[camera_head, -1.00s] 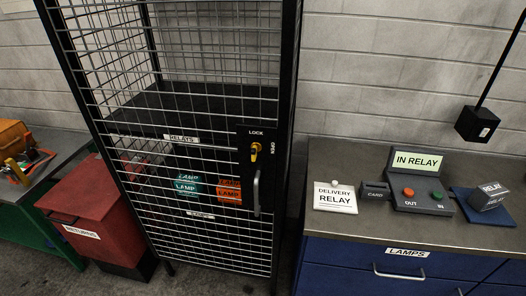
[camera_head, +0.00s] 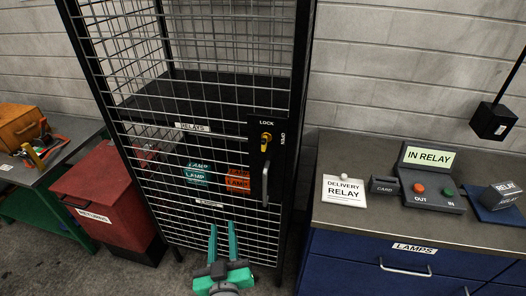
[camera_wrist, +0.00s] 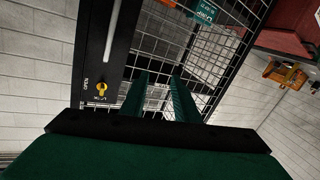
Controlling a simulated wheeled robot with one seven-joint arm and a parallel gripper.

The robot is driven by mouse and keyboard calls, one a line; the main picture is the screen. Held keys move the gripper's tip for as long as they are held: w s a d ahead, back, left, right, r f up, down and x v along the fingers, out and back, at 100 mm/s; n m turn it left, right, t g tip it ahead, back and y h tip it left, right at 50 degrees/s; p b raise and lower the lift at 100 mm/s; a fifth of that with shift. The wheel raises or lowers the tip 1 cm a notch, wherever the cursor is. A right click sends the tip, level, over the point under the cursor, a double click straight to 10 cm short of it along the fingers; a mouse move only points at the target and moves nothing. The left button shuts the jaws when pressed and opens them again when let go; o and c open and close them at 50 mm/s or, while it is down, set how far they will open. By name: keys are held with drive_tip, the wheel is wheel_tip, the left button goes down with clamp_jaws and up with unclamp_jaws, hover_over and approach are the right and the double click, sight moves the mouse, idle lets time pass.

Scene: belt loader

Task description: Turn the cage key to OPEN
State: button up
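The yellow cage key (camera_head: 265,138) sits in the black lock plate (camera_head: 257,160) on the front of the wire cage (camera_head: 180,126). LOCK is printed above it and OPEN along its right side; its bow looks upright, in line with LOCK. In the wrist view the key (camera_wrist: 101,90) shows upside down, left of my fingers. My gripper (camera_head: 222,228) has green fingers, parted and empty, in front of the lower cage, below and left of the key. In the wrist view my gripper (camera_wrist: 160,88) points toward the mesh, with nothing between the fingers.
A grey door handle (camera_head: 265,183) stands out below the key. Teal and orange boxes (camera_head: 238,181) lie inside the cage. A red returns bin (camera_head: 100,205) stands left, and a blue cabinet (camera_head: 350,245) with a relay panel (camera_head: 432,190) stands right.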

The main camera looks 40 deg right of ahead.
drive_tip(key=w+d+r+m+g+h, duration=0.25)
drive_tip(key=d+r, duration=0.35)
drive_tip(key=r, duration=0.3)
drive_tip(key=m+g+h, duration=0.1)
drive_tip(key=m+h, duration=0.2)
drive_tip(key=m, duration=0.1)
approach(263, 146)
drive_tip(key=x, duration=0.9)
drive_tip(key=shift+w+d, duration=0.15)
drive_tip(key=shift+c, duration=0.3)
clamp_jaws()
